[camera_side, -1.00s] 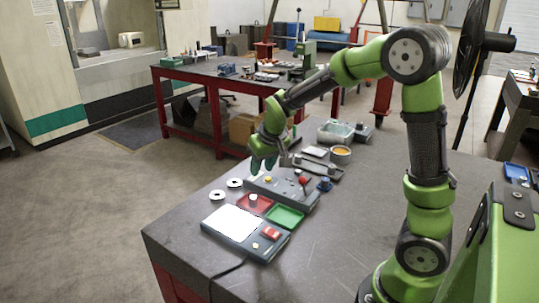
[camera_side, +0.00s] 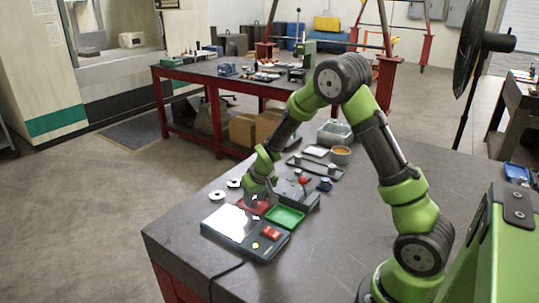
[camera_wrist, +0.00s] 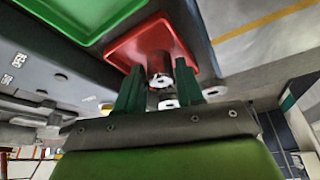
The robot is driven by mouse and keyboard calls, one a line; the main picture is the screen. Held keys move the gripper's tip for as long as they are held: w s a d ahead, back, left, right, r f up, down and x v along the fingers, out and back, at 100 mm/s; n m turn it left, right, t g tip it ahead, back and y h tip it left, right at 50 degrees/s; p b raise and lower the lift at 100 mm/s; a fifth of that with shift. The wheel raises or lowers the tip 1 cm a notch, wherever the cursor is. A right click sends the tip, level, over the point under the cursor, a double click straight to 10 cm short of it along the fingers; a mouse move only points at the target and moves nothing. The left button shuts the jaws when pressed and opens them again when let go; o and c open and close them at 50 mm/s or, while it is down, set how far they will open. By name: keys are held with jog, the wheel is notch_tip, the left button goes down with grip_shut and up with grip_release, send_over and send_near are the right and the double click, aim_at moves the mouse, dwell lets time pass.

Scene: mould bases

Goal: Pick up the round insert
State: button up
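The round insert (camera_wrist: 156,62), a short grey metal cylinder, stands in the red tray (camera_wrist: 118,48) in the wrist view. My gripper (camera_wrist: 158,78) points down into the tray. Its two green fingers are apart, one on each side of the insert, with what looks like a gap at each side; contact cannot be made out clearly. In the side view my gripper (camera_side: 258,198) is low over the red tray (camera_side: 246,208) and mostly hides the insert.
A green tray (camera_side: 286,216) lies right beside the red one. A device with a white plate (camera_side: 230,223) is in front. Two white discs (camera_side: 218,195) lie to the left. A grey fixture block (camera_side: 306,198) with a red knob stands behind. The bench's front right is clear.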

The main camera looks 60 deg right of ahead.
jog(key=shift+c, duration=0.3)
grip_shut()
